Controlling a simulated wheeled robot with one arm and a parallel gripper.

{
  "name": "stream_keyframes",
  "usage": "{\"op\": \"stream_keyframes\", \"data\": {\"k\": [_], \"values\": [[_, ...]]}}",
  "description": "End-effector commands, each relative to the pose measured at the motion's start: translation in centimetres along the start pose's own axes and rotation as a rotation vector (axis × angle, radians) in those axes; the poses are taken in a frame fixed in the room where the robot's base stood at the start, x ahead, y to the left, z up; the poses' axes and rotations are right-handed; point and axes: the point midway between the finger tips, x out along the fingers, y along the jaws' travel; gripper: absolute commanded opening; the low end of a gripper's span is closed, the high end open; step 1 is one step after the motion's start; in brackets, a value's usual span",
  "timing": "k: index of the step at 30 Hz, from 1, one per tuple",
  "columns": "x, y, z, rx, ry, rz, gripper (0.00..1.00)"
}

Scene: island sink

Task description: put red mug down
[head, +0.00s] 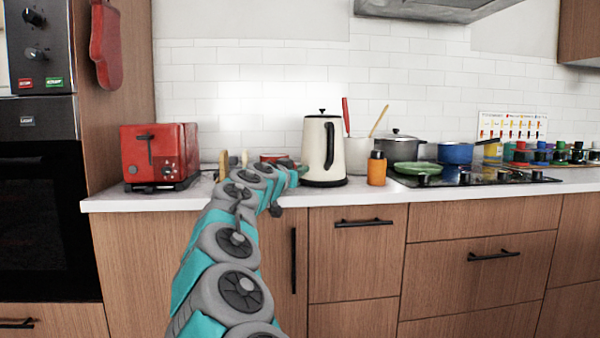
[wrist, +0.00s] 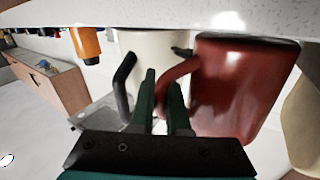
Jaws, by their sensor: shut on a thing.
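The red mug (wrist: 243,85) fills the right side of the wrist view, which shows the scene upside down. Its handle (wrist: 178,82) lies between the two dark green fingers of my gripper (wrist: 163,98), which is shut on it. The mug's base is close to the white counter (wrist: 200,15); I cannot tell whether they touch. In the head view only a strip of the red mug (head: 270,157) shows behind my arm, between the toaster and the kettle. My gripper (head: 290,172) is mostly hidden there by my wrist.
The cream kettle (head: 320,150) stands just right of the mug, with an orange bottle (head: 376,170) beyond it. A red toaster (head: 158,153) is to the left. Pots and a green pan (head: 418,168) stand on the right. The counter's front edge (head: 130,203) is bare.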

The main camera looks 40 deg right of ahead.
Motion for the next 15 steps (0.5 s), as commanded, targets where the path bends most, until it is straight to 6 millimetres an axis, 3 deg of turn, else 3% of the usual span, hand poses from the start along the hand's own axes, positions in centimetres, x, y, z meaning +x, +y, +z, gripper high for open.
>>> {"op": "stream_keyframes", "data": {"k": [15], "values": [[-0.01, 0.17, 0.84, 0.001, 0.001, 0.0, 0.0]]}}
